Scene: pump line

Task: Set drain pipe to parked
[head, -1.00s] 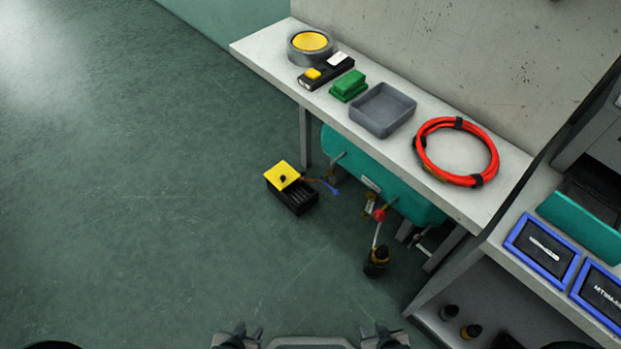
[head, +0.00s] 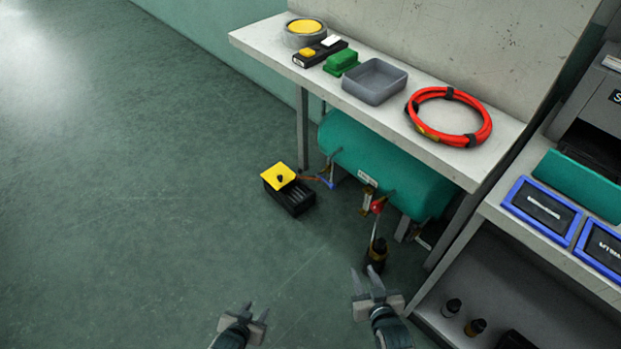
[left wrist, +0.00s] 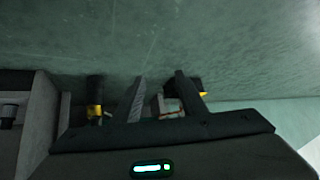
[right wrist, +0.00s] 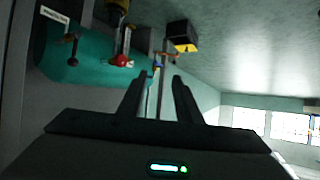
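A teal tank (head: 385,165) lies under the grey bench. A red valve knob (head: 377,208) is at its lower front, and it also shows in the right wrist view (right wrist: 122,61). A thin pale pipe (head: 374,231), seemingly the drain pipe, runs from the valve down to a dark bottle (head: 376,257) on the floor. My right gripper (head: 365,272) is open and empty, in front of the bottle and apart from the pipe as far as I can tell. My left gripper (head: 256,312) is open and empty over the floor, further left.
A black box with a yellow lid (head: 289,190) stands on the floor left of the tank. The bench (head: 475,175) overhangs the tank and holds a grey tray (head: 374,83) and a red hose coil (head: 440,137). A shelf unit (head: 470,265) is at right. Floor at left is clear.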

